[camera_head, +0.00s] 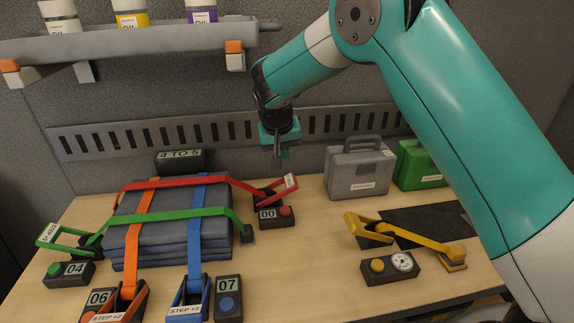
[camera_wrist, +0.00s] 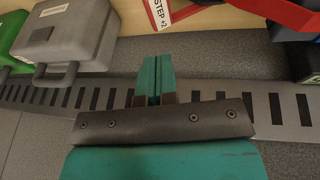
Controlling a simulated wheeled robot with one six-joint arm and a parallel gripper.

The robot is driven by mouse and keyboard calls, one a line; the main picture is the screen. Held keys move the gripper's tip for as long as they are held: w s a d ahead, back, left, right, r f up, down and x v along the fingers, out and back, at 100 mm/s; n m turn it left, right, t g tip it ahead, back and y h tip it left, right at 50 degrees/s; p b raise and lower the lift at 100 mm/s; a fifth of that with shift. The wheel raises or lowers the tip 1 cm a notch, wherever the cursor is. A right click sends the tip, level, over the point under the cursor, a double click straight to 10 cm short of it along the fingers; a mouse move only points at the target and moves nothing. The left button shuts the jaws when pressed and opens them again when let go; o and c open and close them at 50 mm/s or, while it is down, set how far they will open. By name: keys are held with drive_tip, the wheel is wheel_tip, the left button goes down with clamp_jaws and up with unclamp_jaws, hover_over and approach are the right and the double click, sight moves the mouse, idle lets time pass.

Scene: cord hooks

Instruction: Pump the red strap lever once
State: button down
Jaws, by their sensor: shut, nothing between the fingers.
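The red strap lever (camera_head: 277,190) stands tilted up at the right end of the red strap (camera_head: 185,181), which runs over a stack of blue-grey pads. A display box (camera_head: 277,216) in front of it reads 00 and has a red button.
Green, orange and blue straps with levers (camera_head: 193,297) surround the pad stack (camera_head: 170,225). A yellow lever (camera_head: 370,230) stands to the right. A grey case (camera_head: 360,170) and a green case (camera_head: 420,165) stand at the back. A slotted rail (camera_head: 225,130) runs along the wall behind my gripper.

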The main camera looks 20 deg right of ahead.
sight(289, 180)
drive_tip(key=p+x, duration=0.2)
drive_tip(key=x, duration=0.7)
drive_tip(key=shift+d+f, duration=0.1)
drive_tip(key=shift+f, duration=0.1)
drive_tip(key=shift+f, duration=0.1)
